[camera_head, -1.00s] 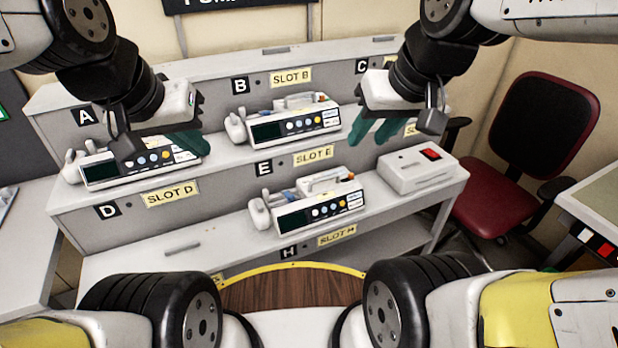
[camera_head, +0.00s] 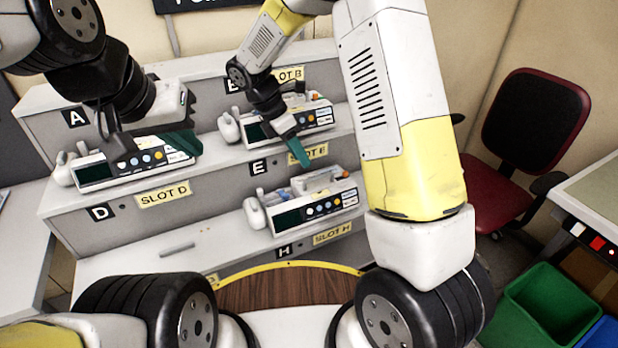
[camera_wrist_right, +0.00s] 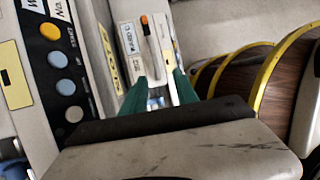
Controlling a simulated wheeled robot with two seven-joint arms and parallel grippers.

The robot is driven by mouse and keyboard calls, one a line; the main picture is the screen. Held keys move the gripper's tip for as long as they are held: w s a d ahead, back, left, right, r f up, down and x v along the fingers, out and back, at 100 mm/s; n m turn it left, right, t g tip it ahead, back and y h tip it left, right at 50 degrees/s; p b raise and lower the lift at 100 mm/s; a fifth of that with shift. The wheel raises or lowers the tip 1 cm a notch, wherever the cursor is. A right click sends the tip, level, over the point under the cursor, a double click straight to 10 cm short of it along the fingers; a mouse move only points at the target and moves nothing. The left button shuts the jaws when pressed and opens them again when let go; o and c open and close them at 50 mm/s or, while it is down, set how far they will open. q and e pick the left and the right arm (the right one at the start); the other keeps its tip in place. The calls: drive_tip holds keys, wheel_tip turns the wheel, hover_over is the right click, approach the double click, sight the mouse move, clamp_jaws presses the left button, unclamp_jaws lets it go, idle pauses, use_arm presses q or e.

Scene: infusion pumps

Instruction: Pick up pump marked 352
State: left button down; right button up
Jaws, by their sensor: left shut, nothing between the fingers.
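Three similar white pumps with dark screens and coloured buttons stand on the stepped shelf: one above SLOT D (camera_head: 125,165), one above SLOT E (camera_head: 306,118) and one above SLOT H (camera_head: 318,206). My right gripper (camera_head: 298,152) points down between the upper and lower pumps, near the lower one's top. Its green fingers (camera_wrist_right: 160,90) are apart in the right wrist view, with pump parts beyond them. My left gripper (camera_head: 182,143) is shut and empty, over the right end of the SLOT D pump.
My right arm hides the shelf's right end. A red and black chair (camera_head: 520,140) stands to the right, with a green bin (camera_head: 545,305) and a side table (camera_head: 595,200) nearer. The lower shelf (camera_head: 165,262) is bare left of the lower pump.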

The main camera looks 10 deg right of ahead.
sight(310, 175)
drive_tip(key=x, duration=0.8)
drive_tip(key=shift+w+a+f, duration=0.15)
drive_tip(key=shift+w+f, duration=0.1)
drive_tip(key=shift+w, duration=0.1)
clamp_jaws()
drive_tip(key=shift+r, duration=0.15)
idle(0.9)
